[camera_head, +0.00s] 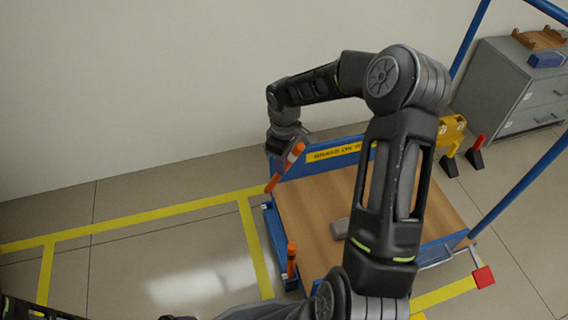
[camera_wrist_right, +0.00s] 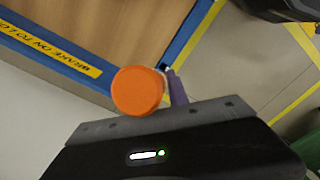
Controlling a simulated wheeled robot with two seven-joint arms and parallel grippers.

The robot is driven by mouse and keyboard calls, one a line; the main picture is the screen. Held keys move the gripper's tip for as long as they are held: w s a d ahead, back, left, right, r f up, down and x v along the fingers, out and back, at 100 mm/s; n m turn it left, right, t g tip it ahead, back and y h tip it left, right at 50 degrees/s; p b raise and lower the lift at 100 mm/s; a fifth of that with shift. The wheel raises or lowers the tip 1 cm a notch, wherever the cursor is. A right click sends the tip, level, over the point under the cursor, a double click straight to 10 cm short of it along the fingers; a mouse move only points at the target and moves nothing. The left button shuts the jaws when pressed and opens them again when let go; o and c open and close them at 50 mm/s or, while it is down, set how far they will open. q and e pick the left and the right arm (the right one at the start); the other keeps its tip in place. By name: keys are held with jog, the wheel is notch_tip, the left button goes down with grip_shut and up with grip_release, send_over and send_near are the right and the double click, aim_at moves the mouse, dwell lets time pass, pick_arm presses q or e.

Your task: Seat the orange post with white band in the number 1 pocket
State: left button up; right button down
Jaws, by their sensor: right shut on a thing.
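An orange post with a white band (camera_head: 284,170) is held tilted at the left edge of the blue-framed cart in the head view. My right gripper (camera_head: 292,146) is shut on it near its upper end. In the right wrist view the post's round orange end (camera_wrist_right: 137,92) faces the camera, with a bit of white behind it, against the gripper's dark edge. Another orange post (camera_head: 291,258) stands at the cart's lower left side. I cannot make out the number 1 pocket in either view. Only dark arm parts show at the lower left; my left gripper is not in view.
The wooden cart deck (camera_head: 315,207) has a blue rim with a yellow label (camera_head: 335,153) and a grey block (camera_head: 340,228) on it. A grey cabinet (camera_head: 500,95) stands at the upper right. Yellow-lined floor at left is clear. A purple strip (camera_wrist_right: 178,90) shows beside the post.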

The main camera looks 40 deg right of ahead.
dwell(0.4)
notch_tip(320, 180, down, 10)
jog(key=b, duration=0.4)
jog(key=shift+r, duration=0.2)
jog(key=c, duration=1.3)
grip_release()
jog(key=shift+o, duration=0.2)
